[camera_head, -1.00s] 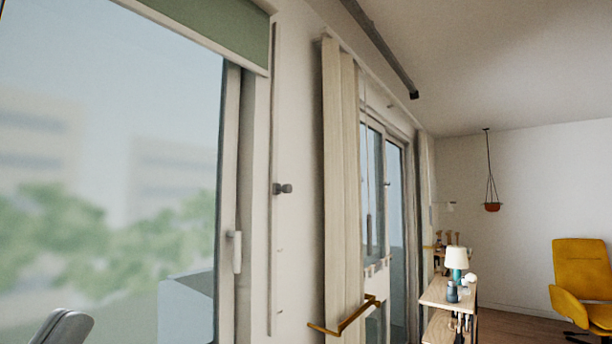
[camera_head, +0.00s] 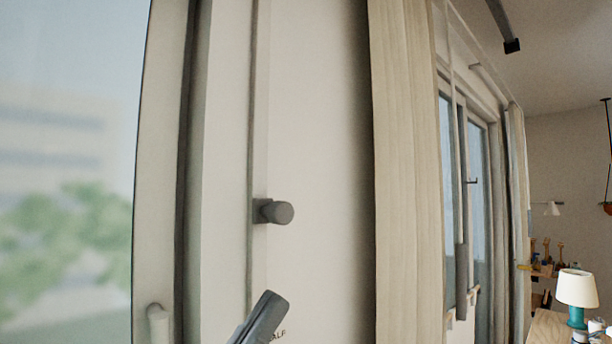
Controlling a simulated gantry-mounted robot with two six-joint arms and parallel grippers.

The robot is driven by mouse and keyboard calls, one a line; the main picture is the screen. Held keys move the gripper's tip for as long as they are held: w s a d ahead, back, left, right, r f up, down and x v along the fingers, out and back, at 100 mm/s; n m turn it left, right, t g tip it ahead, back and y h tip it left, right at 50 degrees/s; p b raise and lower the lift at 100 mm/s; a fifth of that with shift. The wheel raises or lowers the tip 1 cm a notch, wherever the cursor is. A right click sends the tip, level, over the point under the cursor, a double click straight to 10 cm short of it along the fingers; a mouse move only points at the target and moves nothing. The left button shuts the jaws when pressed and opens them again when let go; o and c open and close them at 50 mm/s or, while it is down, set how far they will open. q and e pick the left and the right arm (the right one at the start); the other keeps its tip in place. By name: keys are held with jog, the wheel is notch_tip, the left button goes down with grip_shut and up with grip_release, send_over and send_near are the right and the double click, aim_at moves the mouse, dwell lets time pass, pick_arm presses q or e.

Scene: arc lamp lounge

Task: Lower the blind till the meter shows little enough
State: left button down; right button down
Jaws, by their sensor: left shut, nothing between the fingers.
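A dark grey knob (camera_head: 275,211) sticks out from a slim vertical rail (camera_head: 260,110) on the pale wall beside the window. My left gripper (camera_head: 266,308) shows at the bottom edge, shut and empty. It appears below the knob in the picture, apart from it. Only its tip shows. Dark lettering (camera_head: 277,336), partly hidden by my gripper, seems to end in "ALF". The blind and a meter are not in view. My right gripper is not in view.
The window frame (camera_head: 163,150) with a pale handle (camera_head: 158,325) stands left of the rail. A cream curtain (camera_head: 405,180) hangs to the right. Farther right are a glazed door (camera_head: 478,190) and a lamp (camera_head: 576,288). The wall around the knob is clear.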

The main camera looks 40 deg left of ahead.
aim_at(263, 208)
pick_arm(q)
jog(key=a+r+n+y+p, duration=0.2)
jog(key=a+r+p, duration=0.4)
jog(key=a+p, duration=0.25)
jog(key=w+r, duration=0.1)
jog(key=w, duration=0.1)
jog(key=w+r, duration=0.1)
jog(key=w, duration=0.2)
jog(key=w+r+p, duration=0.1)
jog(key=w+r, duration=0.1)
jog(key=shift+w+a, duration=0.1)
jog(key=shift+w, duration=0.05)
jog(key=shift+w+f, duration=0.2)
jog(key=shift+f, duration=0.05)
notch_tip(263, 208, down, 23)
jog(key=b, duration=2.1)
jog(key=shift+r, duration=0.15)
